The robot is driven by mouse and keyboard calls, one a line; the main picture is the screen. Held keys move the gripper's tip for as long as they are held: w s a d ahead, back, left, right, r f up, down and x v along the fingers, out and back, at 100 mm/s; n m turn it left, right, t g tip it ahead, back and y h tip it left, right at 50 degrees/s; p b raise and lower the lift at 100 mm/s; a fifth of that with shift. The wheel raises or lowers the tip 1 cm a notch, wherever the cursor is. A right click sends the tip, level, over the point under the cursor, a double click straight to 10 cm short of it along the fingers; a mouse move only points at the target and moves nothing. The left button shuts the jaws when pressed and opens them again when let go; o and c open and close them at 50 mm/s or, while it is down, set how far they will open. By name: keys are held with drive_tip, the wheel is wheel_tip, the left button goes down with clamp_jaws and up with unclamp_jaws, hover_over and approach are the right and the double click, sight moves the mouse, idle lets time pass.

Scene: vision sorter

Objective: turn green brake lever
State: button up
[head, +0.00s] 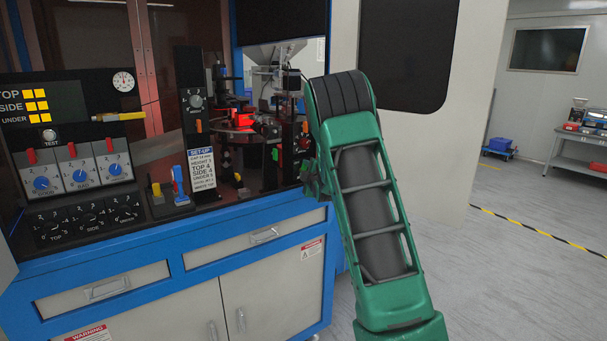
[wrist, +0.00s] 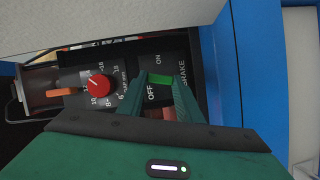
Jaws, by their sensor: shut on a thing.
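The green brake lever (wrist: 161,79) shows in the wrist view on a dark panel marked ON, OFF and BRAKE. It sits between the two fingertips of my gripper (wrist: 160,83), which is shut on it. The OFF mark lies just below the lever in that view and the ON mark is farther up. The fingers hide part of the lever's base. In the head view my green arm reaches to the machine's right side, and my gripper (head: 312,182) is partly hidden beside the arm.
A red knob (wrist: 98,85) with a numbered dial and an orange lever (wrist: 61,92) are left of the brake in the wrist view. A blue frame (wrist: 240,70) stands close on the right. In the head view, the floor (head: 510,270) right of my arm is clear.

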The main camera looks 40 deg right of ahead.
drive_tip(key=m, duration=0.2)
drive_tip(key=m+g+y, duration=0.1)
drive_tip(key=shift+s+d+f+m+y, duration=0.1)
drive_tip(key=shift+d+m+y, duration=0.2)
drive_tip(key=shift+d+m, duration=0.1)
drive_tip(key=shift+d+f+m+g+y, duration=0.1)
drive_tip(key=shift+m+g+y, duration=0.1)
drive_tip(key=shift+m+y, duration=0.3)
drive_tip(key=shift+d+f+m+g+y, duration=0.1)
drive_tip(key=shift+m+g+y, duration=0.15)
drive_tip(key=shift+m, duration=0.45)
drive_tip(key=o, duration=1)
drive_tip(key=shift+o, duration=0.2)
drive_tip(key=shift+r, duration=0.15)
drive_tip(key=shift+s+r, duration=0.15)
drive_tip(key=v, duration=1)
drive_tip(key=shift+s, duration=0.15)
